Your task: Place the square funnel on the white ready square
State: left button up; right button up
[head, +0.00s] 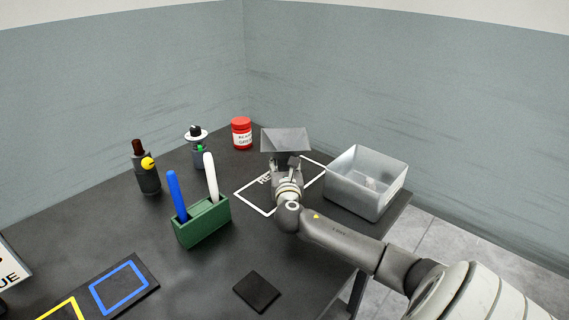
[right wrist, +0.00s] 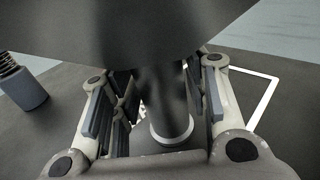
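The square funnel (head: 287,139) is grey with a wide square mouth, held upright above the white ready square. In the right wrist view its dark cone (right wrist: 150,30) fills the top, and its spout hangs down between the fingers. My right gripper (head: 287,170) is closed around the spout; its fingers also show in the right wrist view (right wrist: 160,90). The ready square (head: 252,204) is a white outline with lettering on the dark table, partly covered by my gripper and arm. Whether the spout touches the table is hard to tell. My left gripper is not in view.
A translucent grey bin (head: 362,198) stands right of the square near the table edge. A red-lidded jar (head: 241,133) is behind-left. A green holder (head: 203,226) with blue and white sticks, two bottles (head: 147,176) (head: 198,150) and a black pad (head: 257,291) stand around.

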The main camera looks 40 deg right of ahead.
jog(key=shift+o, duration=0.7)
jog(key=shift+r, duration=0.2)
jog(key=v, duration=1.2)
